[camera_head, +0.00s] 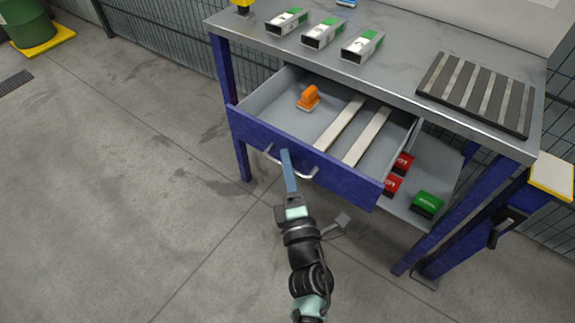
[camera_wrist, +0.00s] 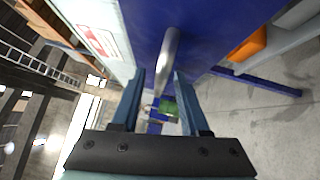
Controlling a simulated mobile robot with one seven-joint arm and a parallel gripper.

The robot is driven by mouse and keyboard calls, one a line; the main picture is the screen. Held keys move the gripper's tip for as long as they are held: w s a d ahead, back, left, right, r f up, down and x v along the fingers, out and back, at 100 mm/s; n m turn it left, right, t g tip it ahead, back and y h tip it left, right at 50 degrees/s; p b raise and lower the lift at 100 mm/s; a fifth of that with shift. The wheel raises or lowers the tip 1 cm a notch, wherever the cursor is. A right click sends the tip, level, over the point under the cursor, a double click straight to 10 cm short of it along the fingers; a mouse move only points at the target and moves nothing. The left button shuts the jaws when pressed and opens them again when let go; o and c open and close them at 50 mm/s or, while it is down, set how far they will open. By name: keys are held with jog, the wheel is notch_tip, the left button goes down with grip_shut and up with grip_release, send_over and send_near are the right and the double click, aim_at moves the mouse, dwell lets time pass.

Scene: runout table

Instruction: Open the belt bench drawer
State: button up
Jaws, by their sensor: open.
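The belt bench drawer (camera_head: 345,178) has a blue front and grey inside, and in the head view it stands pulled well out of the bench. Its curved metal handle (camera_head: 306,174) is on the blue front. My gripper (camera_head: 286,156) is at the handle, its fingers reaching up to the drawer front. In the wrist view the handle (camera_wrist: 168,58) lies between the two blue fingers, which stand apart with gaps on both sides. The gripper is open. Whether a finger touches the handle is hard to tell.
An orange object (camera_head: 309,98) and two pale strips (camera_head: 338,123) lie in the drawer. Three green-and-white boxes (camera_head: 323,33) and a striped dark mat (camera_head: 478,90) are on the bench top (camera_head: 405,85). Red and green boxes (camera_head: 427,204) sit on the lower shelf.

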jog(key=shift+s, duration=0.1)
jog(key=v, duration=1.2)
jog(key=shift+s, duration=0.4)
jog(key=shift+d, duration=0.1)
